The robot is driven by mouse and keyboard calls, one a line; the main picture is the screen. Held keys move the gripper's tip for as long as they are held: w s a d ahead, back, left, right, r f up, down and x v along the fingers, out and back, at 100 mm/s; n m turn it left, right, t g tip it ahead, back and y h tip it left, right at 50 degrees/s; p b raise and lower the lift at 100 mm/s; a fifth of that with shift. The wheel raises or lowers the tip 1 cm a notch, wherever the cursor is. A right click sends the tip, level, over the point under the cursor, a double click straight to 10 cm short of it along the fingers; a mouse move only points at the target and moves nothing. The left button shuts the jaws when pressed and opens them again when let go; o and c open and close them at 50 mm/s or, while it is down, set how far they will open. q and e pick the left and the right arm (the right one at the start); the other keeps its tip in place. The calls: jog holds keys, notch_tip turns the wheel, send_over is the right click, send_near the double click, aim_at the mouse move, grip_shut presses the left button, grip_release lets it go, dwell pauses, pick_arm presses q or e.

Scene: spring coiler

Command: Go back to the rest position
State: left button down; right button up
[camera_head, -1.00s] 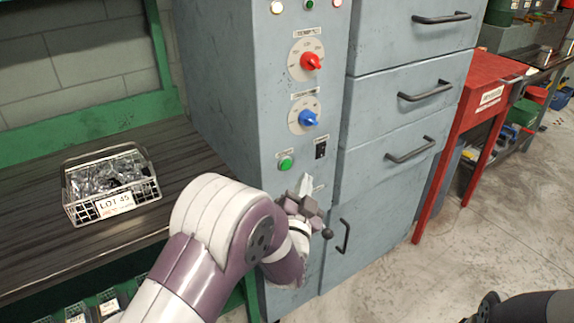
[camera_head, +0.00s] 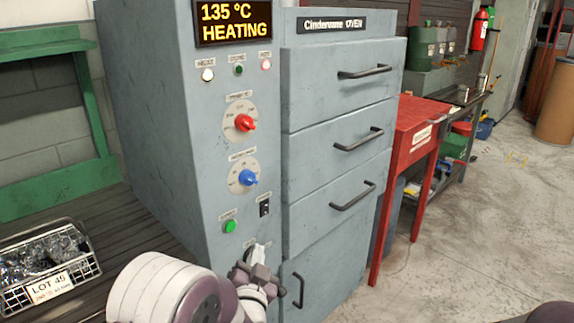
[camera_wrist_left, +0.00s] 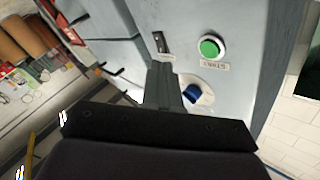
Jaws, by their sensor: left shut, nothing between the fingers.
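My left gripper (camera_head: 257,256) is shut and empty. It is low in front of the oven's control column (camera_head: 215,150), below the green button (camera_head: 229,227); I cannot tell whether it touches the panel. In the left wrist view the closed fingers (camera_wrist_left: 163,82) point at the panel, with the green button (camera_wrist_left: 209,47), a black switch (camera_wrist_left: 160,42) and a blue knob (camera_wrist_left: 193,95) around them. My right gripper is out of view; only a dark piece of my right arm shows at the bottom right corner.
The oven display (camera_head: 234,22) reads 135 °C HEATING. The oven's handled drawers (camera_head: 335,140) look closed. A wire basket (camera_head: 40,268) labelled LOT 45 sits on the dark bench at left. A red table (camera_head: 412,125) stands right of the oven, with open floor (camera_head: 460,230) beyond.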

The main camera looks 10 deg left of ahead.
pick_arm(q)
jog(key=s+d+f+n+g+h, duration=0.2)
jog(key=s+f+g+h, duration=0.1)
jog(key=s+f+g, duration=0.85)
jog(key=s+a+n+g, duration=0.1)
jog(key=s+a+g, duration=0.15)
jog(key=s, duration=0.35)
jog(key=s+a+n+g, duration=0.1)
jog(key=s+g, duration=0.2)
jog(key=s, duration=0.3)
notch_tip(320, 180, up, 24)
jog(key=a+n+y+p, duration=0.1)
jog(key=a+p, duration=0.1)
jog(key=p, duration=1.9)
jog(key=shift+s+f+p, duration=0.15)
jog(key=shift+s+p, duration=0.15)
jog(key=shift+s, duration=0.1)
